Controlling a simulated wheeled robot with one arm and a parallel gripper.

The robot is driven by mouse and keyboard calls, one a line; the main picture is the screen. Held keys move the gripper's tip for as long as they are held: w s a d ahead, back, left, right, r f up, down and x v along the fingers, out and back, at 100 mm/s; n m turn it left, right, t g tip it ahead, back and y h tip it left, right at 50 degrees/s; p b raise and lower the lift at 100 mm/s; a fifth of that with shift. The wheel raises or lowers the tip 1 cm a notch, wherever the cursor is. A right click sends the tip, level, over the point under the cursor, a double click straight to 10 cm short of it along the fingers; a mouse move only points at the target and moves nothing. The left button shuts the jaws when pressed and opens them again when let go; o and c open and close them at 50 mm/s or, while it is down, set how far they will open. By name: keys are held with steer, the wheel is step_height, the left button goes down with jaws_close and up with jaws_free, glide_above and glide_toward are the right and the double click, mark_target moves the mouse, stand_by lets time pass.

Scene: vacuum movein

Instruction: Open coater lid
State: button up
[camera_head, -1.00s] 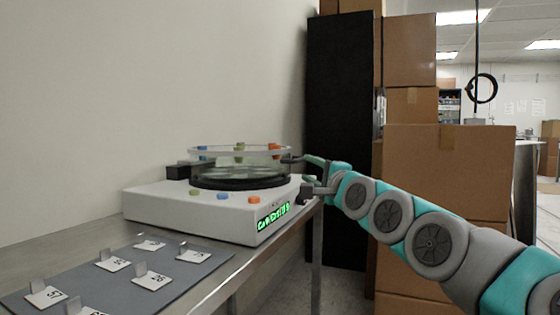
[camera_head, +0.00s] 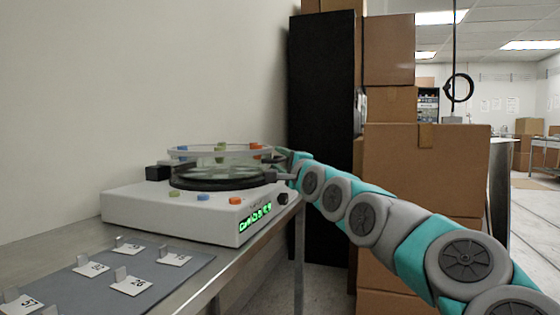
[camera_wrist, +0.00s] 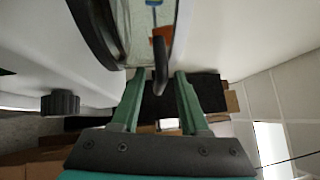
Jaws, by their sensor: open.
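The coater (camera_head: 170,215) is a white box with a green lit display on the metal bench. Its clear round lid (camera_head: 225,152) sits level over the dark round bowl (camera_head: 225,182), with coloured pieces around its rim. My gripper (camera_head: 284,166) is at the lid's right side. In the wrist view, my two green fingers (camera_wrist: 161,82) are apart, and the dark lid handle (camera_wrist: 160,62) points into the gap between them. I cannot tell whether a finger touches it.
A grey mat (camera_head: 165,275) with several numbered cards lies in front of the coater. A black cabinet (camera_head: 320,130) and stacked cardboard boxes (camera_head: 425,170) stand behind my arm. A dark knob (camera_wrist: 60,103) sticks out on the left in the wrist view.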

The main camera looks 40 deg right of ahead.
steer(key=shift+c, duration=0.2)
jaws_close()
stand_by(1.1)
